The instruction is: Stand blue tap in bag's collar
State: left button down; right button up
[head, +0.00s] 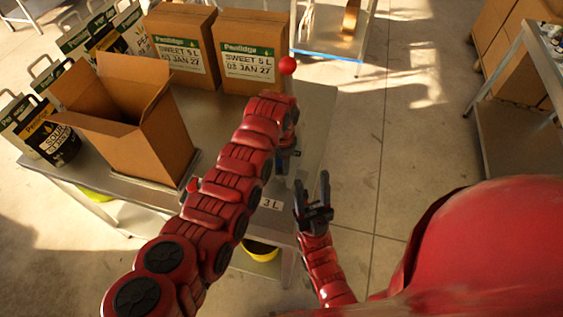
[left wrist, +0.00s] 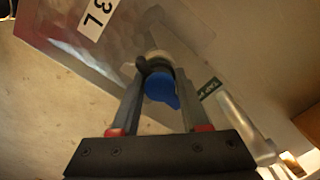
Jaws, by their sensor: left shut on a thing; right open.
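The blue tap (left wrist: 161,88) is between the fingertips of my left gripper (left wrist: 157,78) in the left wrist view. In the head view, my left gripper (head: 286,158) is over the table's right part, partly hidden by my left arm. My right gripper (head: 315,203) is open and empty beside the table's front right corner.
An open carton (head: 150,140) stands on the metal table (head: 215,115). Two closed cartons (head: 252,65) stand behind it, with several printed pouches (head: 50,130) at left. A red knob (head: 288,65) rises behind my left gripper. A "3 L" label (head: 270,203) is near the front edge.

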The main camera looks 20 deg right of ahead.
pick_arm(q)
jog(key=shift+f, duration=0.25)
dwell(0.5)
jog(key=shift+c, duration=1.6)
grip_release()
jog(key=shift+r+b, duration=0.5)
jog(key=shift+b, duration=0.1)
notch_tip(320, 180, up, 5)
jog(key=shift+r+b, duration=0.15)
jog(key=shift+b, duration=0.95)
jog(key=shift+r, duration=0.55)
jog(key=shift+s, duration=0.1)
